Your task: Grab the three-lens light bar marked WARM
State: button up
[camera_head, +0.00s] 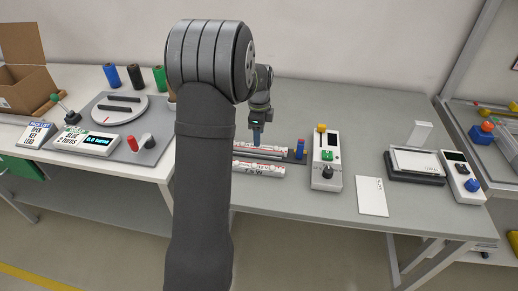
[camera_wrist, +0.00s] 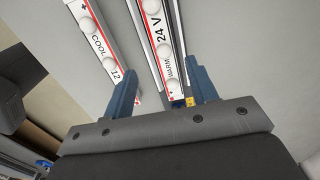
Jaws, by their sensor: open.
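In the wrist view, a white light bar marked WARM and 24 V (camera_wrist: 157,38) runs up the picture, with pale round lenses and red edging. Its lower end lies between the two blue fingers of my gripper (camera_wrist: 164,92), nearer the right finger. My gripper is open and holds nothing. A second bar marked COOL and 12 (camera_wrist: 98,41) lies to the left, its lower end close to the left finger. In the head view, my gripper (camera_head: 257,140) is over the white bars (camera_head: 259,169), partly hidden by my arm. Their labels are too small to tell apart there.
Right of the bars stand a blue block (camera_head: 300,148) and a white control box (camera_head: 326,163) with coloured knobs. A white card (camera_head: 372,196) and a dark-based tray (camera_head: 416,178) lie farther right. A turntable (camera_head: 118,108) and displays are on the left table.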

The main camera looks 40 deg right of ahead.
jog(key=f, duration=0.4)
jog(key=shift+w+d+f, duration=0.2)
jog(key=shift+f, duration=0.2)
jog(key=c, duration=1.1)
jog(key=shift+r, duration=0.15)
